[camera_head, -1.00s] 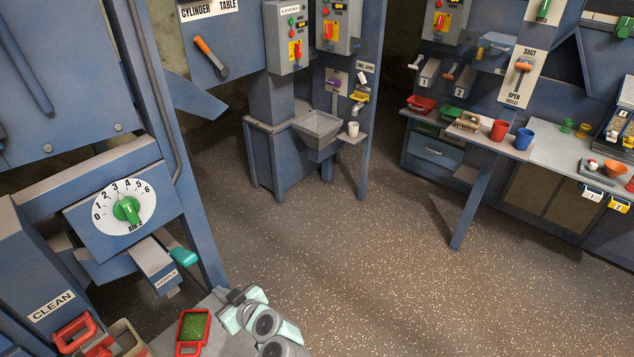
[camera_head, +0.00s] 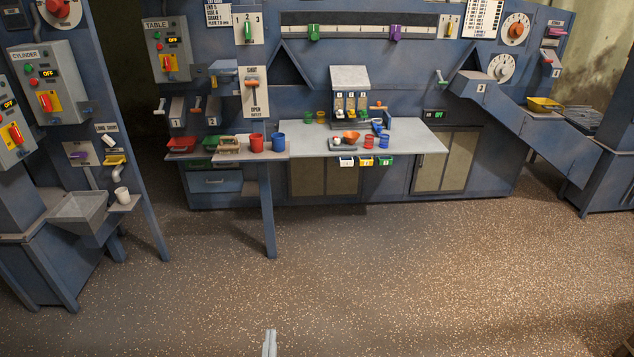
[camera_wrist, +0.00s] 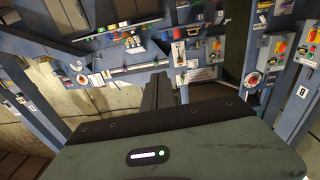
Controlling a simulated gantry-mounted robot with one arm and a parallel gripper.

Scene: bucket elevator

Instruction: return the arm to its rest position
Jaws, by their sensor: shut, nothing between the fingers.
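My gripper (camera_wrist: 158,90) shows in the wrist view, its dark fingers together in front of the grey-green housing. It is shut and empty, with nothing touching it. The wrist view is tilted, with the blue machine panels and the bench beyond the fingers. In the head view only a small pale piece of my arm shows at the bottom edge, and the gripper is out of that picture.
A workbench (camera_head: 425,140) along the far wall holds red cups, blue cups and trays. A grey hopper (camera_head: 78,207) and a white cup (camera_head: 122,195) stand at left. A chute (camera_head: 530,130) slopes at right. The speckled floor (camera_head: 350,265) is clear.

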